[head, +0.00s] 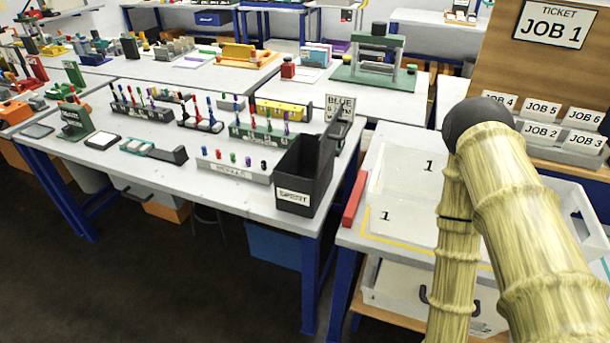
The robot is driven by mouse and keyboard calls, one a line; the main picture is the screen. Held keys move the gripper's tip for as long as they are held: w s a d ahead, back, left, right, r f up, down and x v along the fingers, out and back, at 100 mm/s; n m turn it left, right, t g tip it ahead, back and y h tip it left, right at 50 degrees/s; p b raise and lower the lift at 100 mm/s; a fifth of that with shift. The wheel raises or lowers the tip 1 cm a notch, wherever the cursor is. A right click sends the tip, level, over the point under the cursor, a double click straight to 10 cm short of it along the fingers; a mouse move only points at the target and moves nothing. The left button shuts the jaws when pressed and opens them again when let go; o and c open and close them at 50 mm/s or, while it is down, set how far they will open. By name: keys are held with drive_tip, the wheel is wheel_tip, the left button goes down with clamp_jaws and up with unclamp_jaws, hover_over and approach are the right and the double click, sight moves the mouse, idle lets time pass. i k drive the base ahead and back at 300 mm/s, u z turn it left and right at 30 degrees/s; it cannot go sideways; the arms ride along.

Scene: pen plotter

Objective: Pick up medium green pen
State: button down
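Upright pens stand in several dark racks on the white table at centre left: a left rack (142,112), a middle rack (205,127) and a right rack (262,137). Red, blue, green and purple colours show among them. The pens are small, and I cannot tell which green one is medium; the rack labels are too small to read surely. My arm fills the right foreground, over the neighbouring table. My gripper is not visible, so its opening and any contents cannot be seen.
A grey block with short coloured pieces (236,171) stands at the table's front. A black bin (303,173) and a "BLUE" sign (340,107) are at its right end. Dark floor lies clear at front left.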

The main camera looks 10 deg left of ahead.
sight(139, 89)
drive_tip(key=u, duration=0.9)
drive_tip(key=k, duration=1.15)
drive_tip(key=u, duration=1.75)
drive_tip(key=i, duration=2)
drive_tip(key=z, duration=0.55)
drive_tip(key=i, duration=1.2)
drive_tip(key=z, duration=1)
